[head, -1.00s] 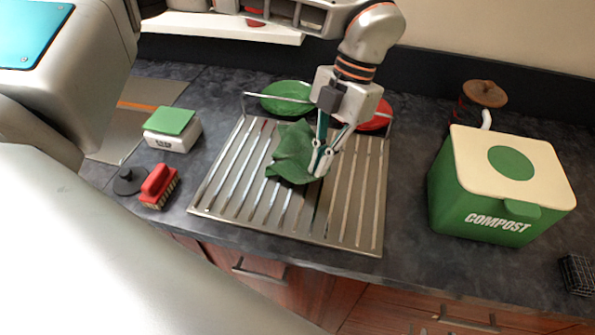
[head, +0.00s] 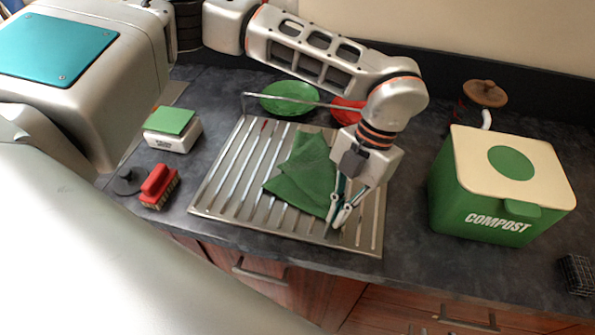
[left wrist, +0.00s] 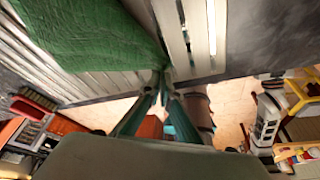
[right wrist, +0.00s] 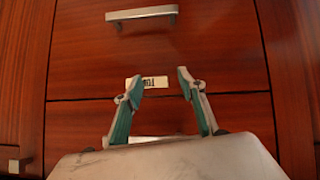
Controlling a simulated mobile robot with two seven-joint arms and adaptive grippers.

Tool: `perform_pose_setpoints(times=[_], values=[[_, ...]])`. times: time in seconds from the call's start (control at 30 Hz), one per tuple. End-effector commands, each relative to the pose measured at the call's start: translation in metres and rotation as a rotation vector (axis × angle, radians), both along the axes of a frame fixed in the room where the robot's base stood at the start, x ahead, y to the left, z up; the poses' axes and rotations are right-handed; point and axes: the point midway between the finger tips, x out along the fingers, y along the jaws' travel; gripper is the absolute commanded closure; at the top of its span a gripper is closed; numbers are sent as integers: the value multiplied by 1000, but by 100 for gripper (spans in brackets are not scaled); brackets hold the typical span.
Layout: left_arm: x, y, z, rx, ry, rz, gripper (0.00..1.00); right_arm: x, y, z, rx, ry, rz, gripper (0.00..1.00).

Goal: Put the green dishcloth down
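The green dishcloth (head: 305,175) lies spread and folded over the ribbed metal drainboard (head: 222,185). One corner of it reaches toward the front right. My left gripper (head: 338,218) is at that corner, low over the drainboard, with its fingertips close together. In the left wrist view the cloth (left wrist: 85,35) fills the upper left and its corner runs to the fingertips (left wrist: 162,80), which look shut on it. The contact itself is partly hidden. My right gripper (right wrist: 158,85) is open and empty in front of wooden drawers (right wrist: 220,45). It is not seen in the head view.
A green compost bin (head: 490,190) stands right of the drainboard. Green (head: 289,97) and red (head: 346,108) bowls sit behind it, by a metal rail. A red brush (head: 158,185), a dark round stopper (head: 127,182) and a white-green box (head: 172,128) stand left.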

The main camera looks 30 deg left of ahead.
Motion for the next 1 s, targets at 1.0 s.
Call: perform_pose_setpoints(times=[1.0], values=[[-7,-11,32,-1,0,-2,65,1,0,2,1,-2,0,60]])
